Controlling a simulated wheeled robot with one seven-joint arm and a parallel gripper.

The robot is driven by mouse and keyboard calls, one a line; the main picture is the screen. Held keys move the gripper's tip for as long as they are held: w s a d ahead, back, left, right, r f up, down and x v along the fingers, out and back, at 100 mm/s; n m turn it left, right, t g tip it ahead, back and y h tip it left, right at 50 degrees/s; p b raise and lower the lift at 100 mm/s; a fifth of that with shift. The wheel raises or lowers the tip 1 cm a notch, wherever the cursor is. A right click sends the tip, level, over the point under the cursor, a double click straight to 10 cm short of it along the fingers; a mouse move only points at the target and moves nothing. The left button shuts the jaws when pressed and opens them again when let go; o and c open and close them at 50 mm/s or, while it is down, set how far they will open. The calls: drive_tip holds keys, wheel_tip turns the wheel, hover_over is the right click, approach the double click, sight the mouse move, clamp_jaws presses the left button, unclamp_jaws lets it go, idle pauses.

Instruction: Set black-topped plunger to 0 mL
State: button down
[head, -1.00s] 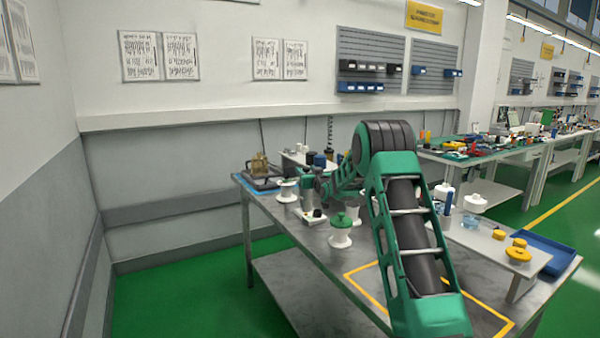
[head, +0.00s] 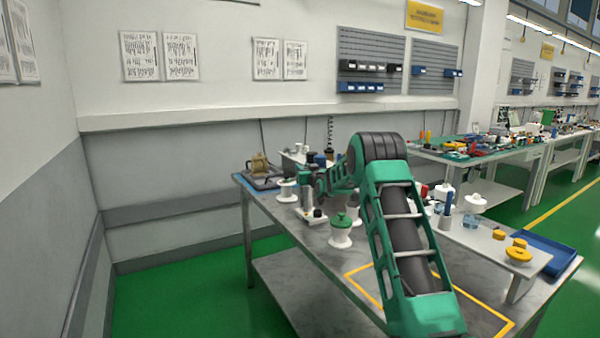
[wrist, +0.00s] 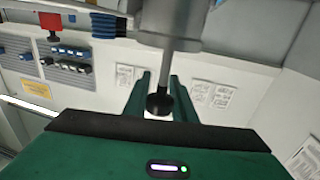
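The black-topped plunger shows in the wrist view as a grey rod (wrist: 180,72) coming out of a grey cylindrical body (wrist: 180,18), with a round black top (wrist: 159,103) at its end. My gripper (wrist: 160,84) has its two green fingers apart, with the black top in the space between them. The top looks nearer the right finger; I cannot tell whether they touch. In the head view my gripper is small at the far left part of the table, by a grey cylinder (head: 307,199); the fingers and the black top are not clear there.
The metal table (head: 375,250) also bears a green-topped white spool (head: 341,232), a white spool (head: 287,191) and a small white box with a black knob (head: 317,214). A raised white shelf (head: 480,240) and a blue tray (head: 540,256) stand right. A wall lies behind.

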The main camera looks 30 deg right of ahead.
drive_tip(key=shift+f, duration=2.35)
drive_tip(key=c, duration=1.5)
unclamp_jaws()
drive_tip(key=shift+o, duration=0.2)
drive_tip(key=shift+r, duration=0.1)
drive_tip(key=s+a+r, duration=0.3)
drive_tip(key=a+r, duration=0.7)
drive_tip(key=a, duration=0.1)
drive_tip(key=shift+a+r, duration=0.2)
drive_tip(key=shift+r, duration=0.2)
